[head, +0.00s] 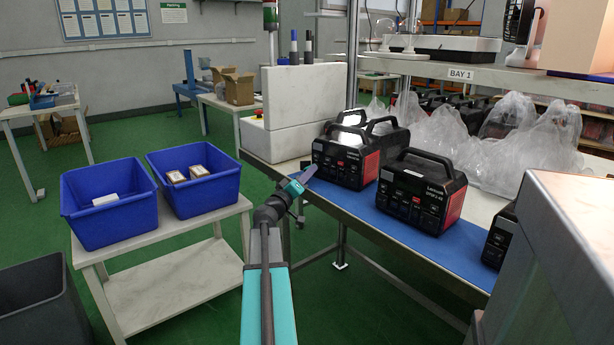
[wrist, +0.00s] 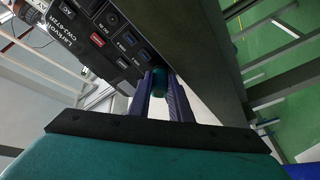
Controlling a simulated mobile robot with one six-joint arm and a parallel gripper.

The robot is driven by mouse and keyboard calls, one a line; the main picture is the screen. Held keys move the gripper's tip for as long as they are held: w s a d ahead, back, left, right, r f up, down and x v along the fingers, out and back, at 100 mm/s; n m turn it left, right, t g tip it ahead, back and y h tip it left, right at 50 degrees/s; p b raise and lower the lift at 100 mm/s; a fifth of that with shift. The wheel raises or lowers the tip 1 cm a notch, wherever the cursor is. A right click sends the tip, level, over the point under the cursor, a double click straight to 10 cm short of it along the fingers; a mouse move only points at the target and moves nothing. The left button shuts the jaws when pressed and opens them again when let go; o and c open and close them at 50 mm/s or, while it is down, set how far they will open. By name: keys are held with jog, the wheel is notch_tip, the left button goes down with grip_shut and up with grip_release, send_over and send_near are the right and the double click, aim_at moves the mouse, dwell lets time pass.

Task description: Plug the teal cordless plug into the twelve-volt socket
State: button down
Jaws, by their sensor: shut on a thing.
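My gripper (head: 305,176) is beside the front left of the nearest-left power station (head: 346,155) on the bench. In the wrist view its two blue-purple fingers (wrist: 161,92) are shut on the teal plug (wrist: 159,77), of which only a small part shows between them. The black power station (wrist: 95,45) fills the upper left of the wrist view, its front panel tilted. A dark round socket (wrist: 112,19) shows on that panel, apart from the plug, with several rectangular ports beside it. I cannot read whether that round socket is the twelve-volt one.
Another power station (head: 421,192) stands to the right on the blue mat (head: 372,222), with bagged items (head: 510,140) behind. A white block (head: 300,107) stands behind left. Two blue bins (head: 110,210) sit on a low white table (head: 165,240).

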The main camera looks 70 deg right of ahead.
jog(key=shift+d, duration=0.1)
jog(key=c, duration=1.5)
grip_release()
jog(key=shift+s, duration=0.1)
jog(key=shift+c, duration=0.2)
jog(key=shift+f, duration=0.1)
jog(key=shift+b, duration=0.3)
jog(key=shift+b+v, duration=0.65)
jog(key=shift+v, duration=0.65)
jog(key=shift+b+v, duration=1.15)
jog(key=shift+v, duration=1.55)
jog(key=shift+r, duration=0.25)
